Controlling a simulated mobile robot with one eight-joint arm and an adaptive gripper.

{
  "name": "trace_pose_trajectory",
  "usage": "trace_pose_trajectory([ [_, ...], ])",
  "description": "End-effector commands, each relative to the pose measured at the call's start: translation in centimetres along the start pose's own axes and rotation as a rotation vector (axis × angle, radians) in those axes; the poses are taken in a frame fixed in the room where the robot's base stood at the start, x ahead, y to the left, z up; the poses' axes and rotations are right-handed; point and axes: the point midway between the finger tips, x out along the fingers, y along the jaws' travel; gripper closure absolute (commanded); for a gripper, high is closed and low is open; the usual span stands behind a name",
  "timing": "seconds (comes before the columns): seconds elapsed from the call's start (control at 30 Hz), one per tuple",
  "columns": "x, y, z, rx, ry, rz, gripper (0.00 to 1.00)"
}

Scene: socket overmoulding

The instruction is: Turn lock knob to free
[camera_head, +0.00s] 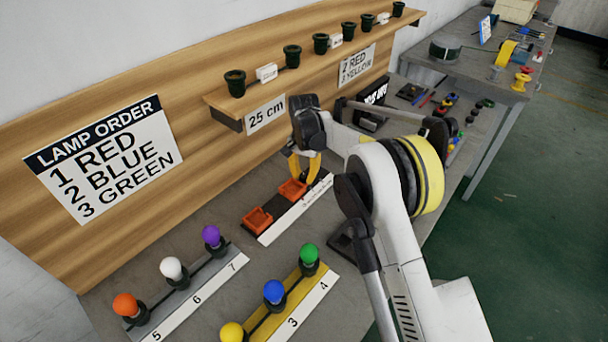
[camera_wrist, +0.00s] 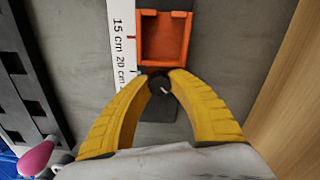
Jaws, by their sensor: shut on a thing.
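The lock knob (camera_wrist: 160,85) is a small dark round knob with a light pointer line, seen in the wrist view just below an orange block (camera_wrist: 164,38). My gripper (camera_wrist: 160,81) has its two yellow fingertips closed on the sides of the knob. In the head view my gripper (camera_head: 304,172) points down over the dark rail of the ruler fixture, and the knob is hidden there. The ruler strip (camera_wrist: 122,45) with centimetre marks runs beside the orange block.
A second orange holder (camera_head: 257,220) sits nearer on the rail. Racks with coloured lamps (camera_head: 274,292) stand in front. A wooden shelf (camera_head: 300,85) with dark sockets rises behind my gripper. The tabletop (camera_head: 220,285) between the racks is bare.

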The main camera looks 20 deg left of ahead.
Motion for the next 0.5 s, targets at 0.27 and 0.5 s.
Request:
trace_pose_trajectory([
  [0.27, 0.02, 0.0, -0.01, -0.024, 0.0, 0.0, 1.0],
  [0.5, 0.02, 0.0, -0.01, -0.023, 0.0, 0.0, 0.52],
])
